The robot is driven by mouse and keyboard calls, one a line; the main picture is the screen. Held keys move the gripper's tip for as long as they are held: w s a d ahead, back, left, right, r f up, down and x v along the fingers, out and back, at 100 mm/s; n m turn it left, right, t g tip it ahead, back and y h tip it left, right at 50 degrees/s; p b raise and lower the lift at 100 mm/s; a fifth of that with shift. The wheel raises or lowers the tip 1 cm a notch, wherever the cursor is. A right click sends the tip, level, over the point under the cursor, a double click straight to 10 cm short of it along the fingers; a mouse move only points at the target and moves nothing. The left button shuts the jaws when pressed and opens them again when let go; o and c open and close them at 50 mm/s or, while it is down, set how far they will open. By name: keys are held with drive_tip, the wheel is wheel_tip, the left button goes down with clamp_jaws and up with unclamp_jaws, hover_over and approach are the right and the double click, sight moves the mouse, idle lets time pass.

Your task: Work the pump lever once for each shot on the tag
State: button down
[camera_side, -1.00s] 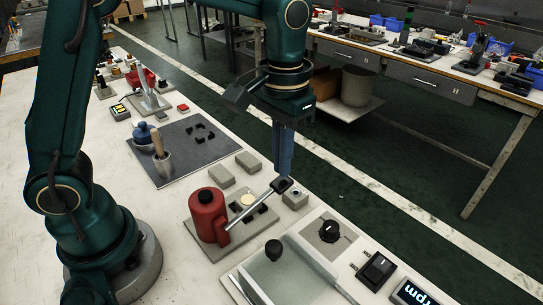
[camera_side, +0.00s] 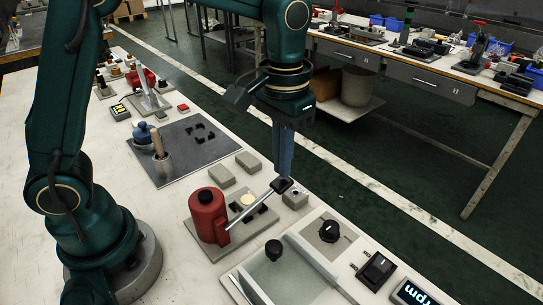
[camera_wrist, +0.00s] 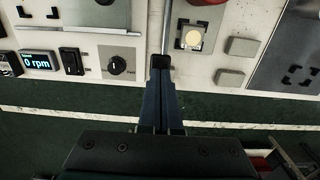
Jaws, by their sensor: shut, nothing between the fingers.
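The pump is a red cylinder (camera_side: 208,216) with a pale metal lever (camera_side: 249,208) rising to the right and ending in a black grip (camera_side: 281,185). My gripper (camera_side: 284,176) points down with its blue fingers shut and empty, their tips at the black grip. They appear to touch it, but the exact contact is hard to tell. In the wrist view, the lever (camera_wrist: 167,28) runs up from the black grip (camera_wrist: 160,62) just beyond my fingertips, and only the red pump's edge (camera_wrist: 207,2) shows. I cannot make out a shot tag.
A cream disc (camera_side: 246,199) lies on a plate beside the pump. Grey blocks (camera_side: 248,162) stand behind it. A knob panel (camera_side: 329,232), a switch (camera_side: 375,270) and an rpm display (camera_side: 413,295) are at the right. A dark mat (camera_side: 190,150) with a mortar lies further back.

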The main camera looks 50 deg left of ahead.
sight(281, 182)
drive_tip(key=shift+f, duration=2.9)
drive_tip(key=shift+r, duration=4)
wheel_tip(281, 182, up, 4)
drive_tip(key=shift+f, duration=3.05)
